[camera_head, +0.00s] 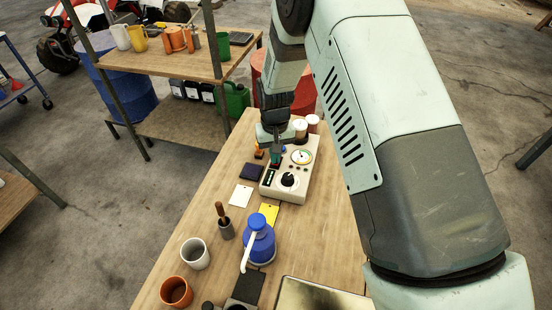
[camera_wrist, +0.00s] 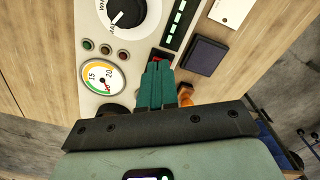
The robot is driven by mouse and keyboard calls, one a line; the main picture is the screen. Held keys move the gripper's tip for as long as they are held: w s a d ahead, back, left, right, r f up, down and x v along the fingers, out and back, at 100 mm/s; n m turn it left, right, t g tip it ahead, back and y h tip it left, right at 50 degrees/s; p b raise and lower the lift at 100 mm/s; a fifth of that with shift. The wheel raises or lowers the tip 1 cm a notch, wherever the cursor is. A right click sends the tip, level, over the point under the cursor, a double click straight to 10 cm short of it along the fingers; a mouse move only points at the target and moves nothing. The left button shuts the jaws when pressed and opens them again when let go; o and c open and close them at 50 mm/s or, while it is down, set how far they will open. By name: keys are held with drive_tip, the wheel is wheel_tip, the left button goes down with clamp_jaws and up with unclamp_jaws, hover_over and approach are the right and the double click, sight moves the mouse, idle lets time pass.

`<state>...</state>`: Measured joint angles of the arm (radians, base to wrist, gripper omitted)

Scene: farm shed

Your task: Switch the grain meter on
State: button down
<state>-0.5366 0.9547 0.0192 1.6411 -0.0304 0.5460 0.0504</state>
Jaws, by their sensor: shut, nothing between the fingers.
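The grain meter (camera_head: 277,193) is a cream box on the wooden table, with a black knob (camera_wrist: 128,12), a round gauge (camera_wrist: 103,78), three small lamps (camera_wrist: 105,49) and a bar of pale green segments (camera_wrist: 178,27). A red switch part (camera_wrist: 157,56) in a black surround shows just past my fingertips in the wrist view; my fingers hide most of it. My gripper (camera_wrist: 158,70) is shut and empty, its teal fingers together at the switch. In the head view my gripper (camera_head: 276,158) is over the meter's far left part. I cannot tell whether the fingertips touch the switch.
A dark blue pad (camera_head: 251,171), a white card (camera_head: 240,195) and an orange object (camera_head: 259,151) lie left of the meter. A blue pump bottle (camera_head: 259,244), a white cup (camera_head: 195,253) and an orange cup (camera_head: 176,291) stand nearer. Two white-topped containers (camera_head: 312,122) stand behind the meter.

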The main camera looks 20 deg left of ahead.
drive_tip(key=shift+f, duration=0.3)
drive_tip(key=shift+r, duration=3.5)
drive_tip(key=s+d+r+m+t, duration=0.1)
drive_tip(key=s+d+r, duration=0.1)
drive_tip(key=d+r, duration=0.7)
drive_tip(key=s+d+r+m+t, duration=0.15)
drive_tip(key=d+r, duration=0.35)
drive_tip(key=r, duration=0.8)
drive_tip(key=s+d+r+m+t, duration=0.1)
drive_tip(key=s+d+r, duration=0.2)
drive_tip(key=s, duration=0.4)
drive_tip(key=s+d+r+m+t, duration=0.1)
drive_tip(key=s+d+r, duration=0.2)
drive_tip(key=s+d, duration=0.2)
drive_tip(key=s+d+r+m+t, duration=0.1)
drive_tip(key=s+d+r, duration=0.2)
drive_tip(key=s, duration=0.5)
drive_tip(key=shift+s+d, duration=0.35)
drive_tip(key=shift+d, duration=0.55)
